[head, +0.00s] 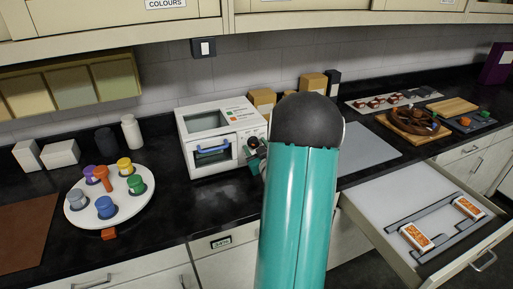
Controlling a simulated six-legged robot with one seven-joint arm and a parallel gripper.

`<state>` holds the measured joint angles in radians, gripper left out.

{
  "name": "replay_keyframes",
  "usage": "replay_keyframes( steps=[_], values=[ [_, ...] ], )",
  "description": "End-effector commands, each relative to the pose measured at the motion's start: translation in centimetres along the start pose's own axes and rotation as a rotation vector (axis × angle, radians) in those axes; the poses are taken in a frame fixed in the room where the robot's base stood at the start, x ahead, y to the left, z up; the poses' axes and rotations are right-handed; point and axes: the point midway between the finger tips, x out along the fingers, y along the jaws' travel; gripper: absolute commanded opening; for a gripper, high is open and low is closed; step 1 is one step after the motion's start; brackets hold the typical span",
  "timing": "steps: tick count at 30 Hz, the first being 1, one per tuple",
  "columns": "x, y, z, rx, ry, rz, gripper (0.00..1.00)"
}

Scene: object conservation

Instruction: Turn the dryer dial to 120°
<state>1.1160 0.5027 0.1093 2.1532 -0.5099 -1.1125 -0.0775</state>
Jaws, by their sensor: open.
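The dryer (197,167) is a white box on the dark counter, with a window in its top and a blue handle (212,149) across its front door. Its control panel is at the right end of the front, with small coloured marks on the top edge. My gripper (254,147) is at this panel, small and dark, partly hidden behind my teal arm. The jaws are open. The dial is largely covered by my gripper, so I cannot read its setting or tell whether the jaws are around it or touching it.
A white round tray (75,213) with several coloured jars stands left of the dryer. A white bottle (131,132) is behind it. Cardboard boxes (313,83) stand behind the dryer at right. An open drawer (372,195) juts out at right. A grey mat (372,138) lies on the counter.

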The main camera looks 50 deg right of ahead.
Motion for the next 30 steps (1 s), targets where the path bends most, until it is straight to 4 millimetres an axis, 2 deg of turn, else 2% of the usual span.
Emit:
replay_keyframes(
  steps=[2, 6, 9, 20, 30],
  values=[
    [-0.02, 0.00, -0.01, 0.000, 0.000, 0.000, 0.50],
    [-0.03, 0.01, -0.01, 0.000, 0.000, 0.000, 0.23],
    [-0.04, 0.02, -0.01, 0.000, 0.000, 0.000, 0.07],
    [-0.04, 0.03, -0.02, 0.047, -0.001, 0.000, 0.08],
    [-0.02, 0.04, -0.08, 0.263, -0.006, -0.002, 0.08]
  ],
)
